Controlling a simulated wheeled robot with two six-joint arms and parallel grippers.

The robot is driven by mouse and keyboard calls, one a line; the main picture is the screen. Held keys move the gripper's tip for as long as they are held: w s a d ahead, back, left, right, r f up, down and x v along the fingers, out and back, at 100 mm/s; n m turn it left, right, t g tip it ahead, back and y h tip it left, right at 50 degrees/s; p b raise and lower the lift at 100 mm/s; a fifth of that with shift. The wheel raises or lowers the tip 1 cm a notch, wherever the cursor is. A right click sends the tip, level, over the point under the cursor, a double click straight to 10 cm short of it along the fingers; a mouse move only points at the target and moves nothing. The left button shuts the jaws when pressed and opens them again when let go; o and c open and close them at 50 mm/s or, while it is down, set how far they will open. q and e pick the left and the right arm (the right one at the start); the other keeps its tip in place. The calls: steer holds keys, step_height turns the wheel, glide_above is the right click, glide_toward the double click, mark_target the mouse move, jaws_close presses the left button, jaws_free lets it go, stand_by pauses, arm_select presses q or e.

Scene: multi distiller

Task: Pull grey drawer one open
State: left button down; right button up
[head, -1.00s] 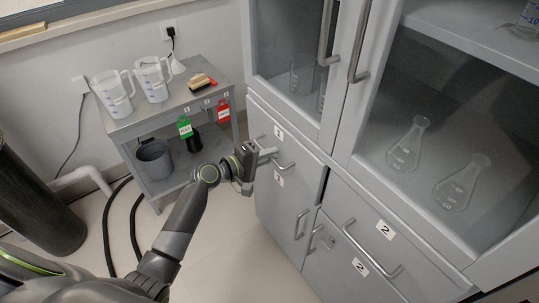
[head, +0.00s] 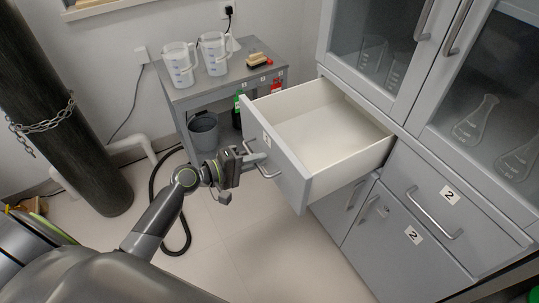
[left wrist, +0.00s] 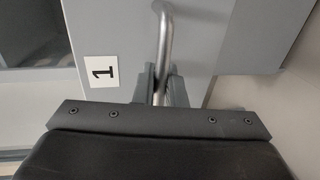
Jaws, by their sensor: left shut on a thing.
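Grey drawer one (head: 283,165), marked with a "1" label, stands pulled far out of the cabinet in the head view. Its white inside is empty. Its front also shows in the left wrist view (left wrist: 110,30), with the "1" label left of the bar handle (left wrist: 163,40). My left gripper (head: 252,161) is at the handle (head: 268,172); in the left wrist view its fingers (left wrist: 160,88) are shut around the metal bar. My right gripper is not in view.
Drawer two (head: 432,200) and the door below it (head: 395,240) are shut. A grey side table (head: 215,86) with two measuring jugs stands behind the drawer. A dark cylinder (head: 55,110) stands at the left.

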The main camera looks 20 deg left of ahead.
arm_select(q)
steer(key=shift+v, duration=0.9)
steer(key=c, duration=1.7)
jaws_free()
steer(key=shift+f, duration=0.2)
steer(key=shift+o, duration=0.7)
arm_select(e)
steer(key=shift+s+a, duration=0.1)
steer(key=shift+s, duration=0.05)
arm_select(q)
steer(key=shift+s+a, duration=0.1)
